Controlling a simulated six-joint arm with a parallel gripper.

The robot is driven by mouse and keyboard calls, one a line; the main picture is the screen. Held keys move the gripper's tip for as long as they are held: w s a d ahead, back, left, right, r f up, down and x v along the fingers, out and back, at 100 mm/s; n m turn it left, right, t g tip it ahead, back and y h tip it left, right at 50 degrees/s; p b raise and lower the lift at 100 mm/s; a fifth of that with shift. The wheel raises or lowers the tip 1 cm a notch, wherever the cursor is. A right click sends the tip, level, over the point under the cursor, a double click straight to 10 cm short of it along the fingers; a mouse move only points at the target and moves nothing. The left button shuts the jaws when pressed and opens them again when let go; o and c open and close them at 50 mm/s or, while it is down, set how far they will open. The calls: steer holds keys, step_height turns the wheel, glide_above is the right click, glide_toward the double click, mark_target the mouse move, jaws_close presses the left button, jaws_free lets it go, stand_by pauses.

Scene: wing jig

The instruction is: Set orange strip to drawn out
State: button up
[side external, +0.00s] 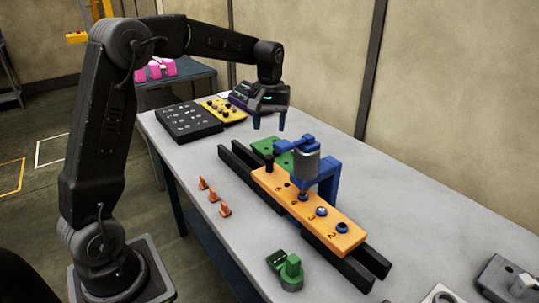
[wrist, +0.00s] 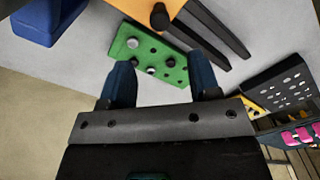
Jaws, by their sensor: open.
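The orange strip (side external: 275,182) is long, carries numbers and blue-ringed holes, and lies along two black rails (side external: 237,165) in the side view. A black knob (side external: 269,160) stands at its far end. The strip's end also shows at the top of the wrist view (wrist: 140,8), with the knob (wrist: 160,17) on it. A blue stand (side external: 328,180) with a grey cylinder (side external: 306,167) reaches over the strip's middle and hides part of it. My gripper (side external: 268,124) is open and empty, above and apart from the knob; its fingers (wrist: 162,80) point down over the green plate.
The green plate (side external: 264,145) with several studs lies beside the rails' far end. Small orange pieces (side external: 213,195) and a green fixture (side external: 291,270) stand left of the rails. A black tray (side external: 180,122) and a yellow tray (side external: 231,115) lie at the back.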

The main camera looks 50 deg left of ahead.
mark_target(269, 156)
step_height(269, 156, down, 10)
stand_by(0.4)
jaws_close()
stand_by(0.4)
